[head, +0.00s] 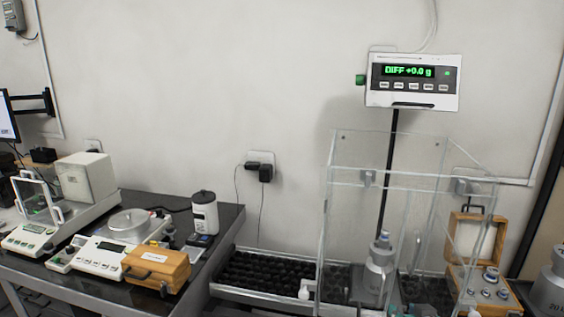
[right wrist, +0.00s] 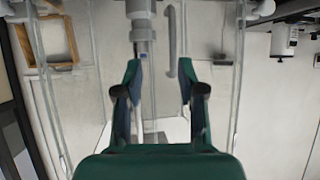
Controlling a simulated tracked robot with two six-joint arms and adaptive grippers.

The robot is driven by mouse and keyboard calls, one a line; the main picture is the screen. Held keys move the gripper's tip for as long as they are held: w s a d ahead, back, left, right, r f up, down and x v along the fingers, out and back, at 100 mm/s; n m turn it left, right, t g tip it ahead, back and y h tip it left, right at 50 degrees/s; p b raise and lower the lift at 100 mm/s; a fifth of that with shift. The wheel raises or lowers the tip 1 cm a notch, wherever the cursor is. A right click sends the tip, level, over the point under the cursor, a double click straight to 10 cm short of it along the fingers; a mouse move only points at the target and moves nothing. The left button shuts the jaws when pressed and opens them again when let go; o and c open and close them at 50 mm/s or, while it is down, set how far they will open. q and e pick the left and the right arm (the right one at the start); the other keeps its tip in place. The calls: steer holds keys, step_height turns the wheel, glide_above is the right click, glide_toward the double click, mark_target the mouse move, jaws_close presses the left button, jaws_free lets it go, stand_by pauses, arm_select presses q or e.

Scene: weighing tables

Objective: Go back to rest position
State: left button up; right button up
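My right gripper (right wrist: 160,78) is open in the right wrist view, its two dark green fingers apart with nothing between the tips. A grey metal weight (right wrist: 140,12) shows at the top edge beyond the fingers. A metal weight (head: 380,272) stands upright inside the clear-walled enclosure (head: 324,240). The display (head: 412,80) above it reads DIFF +0.0 g. My left gripper is not in view.
An open wooden case (head: 470,245) with several metal weights stands right of the enclosure. The left table holds balances (head: 110,252), a closed wooden box (head: 157,268) and a white canister (head: 204,214). A black ribbed surface (head: 262,272) is mostly clear.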

steer(key=s+a+f+g+y, duration=0.1)
steer(key=s+a+f+g, duration=0.1)
steer(key=s+a+f, duration=0.35)
steer(key=s+a+f+g+y, duration=0.1)
steer(key=s+a+f+g, duration=0.15)
steer(key=f, duration=0.65)
steer(key=s+a+f+g+y, duration=0.1)
steer(key=s+a+f+g, duration=0.2)
steer(key=f, duration=0.4)
steer(key=s+a+f+g, duration=0.2)
steer(key=s+a+f, duration=0.1)
steer(key=s, duration=0.6)
steer(key=s+a+f+m+g+y, duration=0.1)
steer(key=s+f, duration=0.3)
steer(key=s, duration=0.4)
steer(key=shift+s+a+f+m+g, duration=0.15)
steer(key=shift+s+a+m+g, duration=0.25)
steer(key=shift+a, duration=0.5)
steer(key=shift+w, duration=0.1)
